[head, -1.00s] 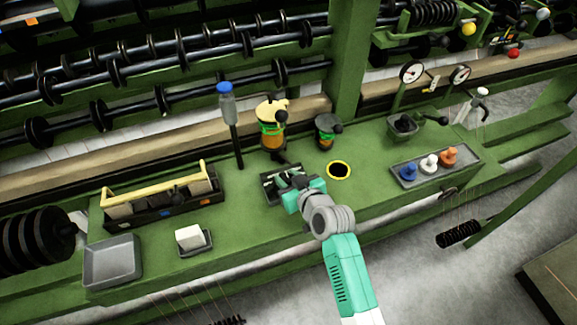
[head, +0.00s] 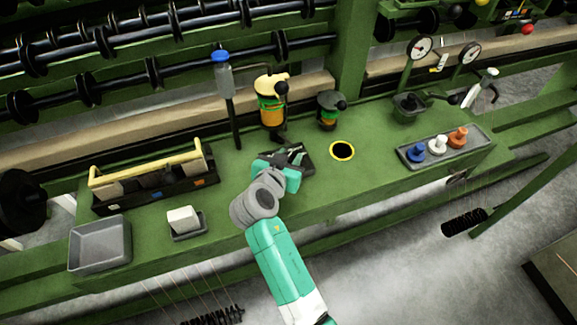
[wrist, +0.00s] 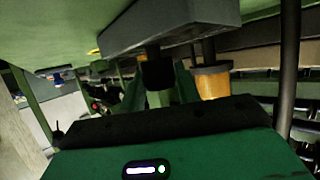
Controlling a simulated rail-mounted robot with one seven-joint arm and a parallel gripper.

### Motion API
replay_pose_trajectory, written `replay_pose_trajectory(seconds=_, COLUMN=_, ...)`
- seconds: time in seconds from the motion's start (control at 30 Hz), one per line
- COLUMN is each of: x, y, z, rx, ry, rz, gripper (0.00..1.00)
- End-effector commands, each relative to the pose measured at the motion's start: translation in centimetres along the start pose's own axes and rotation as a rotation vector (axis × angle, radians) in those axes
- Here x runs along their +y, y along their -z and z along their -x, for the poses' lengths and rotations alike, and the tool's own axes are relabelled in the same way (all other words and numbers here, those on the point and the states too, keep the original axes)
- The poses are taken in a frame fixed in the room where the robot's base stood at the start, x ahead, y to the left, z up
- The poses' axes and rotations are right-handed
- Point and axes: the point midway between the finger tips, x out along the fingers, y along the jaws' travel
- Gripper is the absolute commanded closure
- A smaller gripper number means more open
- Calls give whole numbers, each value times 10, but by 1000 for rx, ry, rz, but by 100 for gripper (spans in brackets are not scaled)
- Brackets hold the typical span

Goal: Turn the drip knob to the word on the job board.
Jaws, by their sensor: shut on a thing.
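My gripper (head: 288,163) is at a low dark block (head: 305,171) on the green bench. The wrist view shows the grey block (wrist: 190,28) close up, with a dark knob-like piece (wrist: 158,72) against it, between my jaws. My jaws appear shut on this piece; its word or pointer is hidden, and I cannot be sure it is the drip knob. An amber cup oiler (head: 270,105) with a yellow top and black ball handle stands just behind; its amber cup also shows in the wrist view (wrist: 211,84). I cannot make out a job board.
A blue-capped bottle on a post (head: 222,75) and a smaller oiler (head: 330,108) stand behind. A yellow-ringed hole (head: 342,151) is to the right, then a tray of coloured knobs (head: 470,155). A toolbox (head: 155,190) and grey tray (head: 100,256) are left.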

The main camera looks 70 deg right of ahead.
Motion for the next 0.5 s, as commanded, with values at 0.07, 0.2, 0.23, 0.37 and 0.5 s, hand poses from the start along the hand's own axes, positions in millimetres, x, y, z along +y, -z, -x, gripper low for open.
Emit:
replay_pose_trajectory(seconds=0.07, x=-1, y=-6, z=-2, rx=-4, ry=-35, rz=-15, gripper=91)
replay_pose_trajectory(seconds=0.2, x=-1, y=-5, z=-2, rx=-5, ry=-91, rz=-36, gripper=91)
replay_pose_trajectory(seconds=0.23, x=-1, y=-5, z=-2, rx=-5, ry=-100, rz=-39, gripper=91)
replay_pose_trajectory(seconds=0.37, x=0, y=-4, z=-2, rx=-6, ry=-130, rz=-52, gripper=91)
replay_pose_trajectory(seconds=0.5, x=0, y=-4, z=-2, rx=-6, ry=-147, rz=-58, gripper=91)
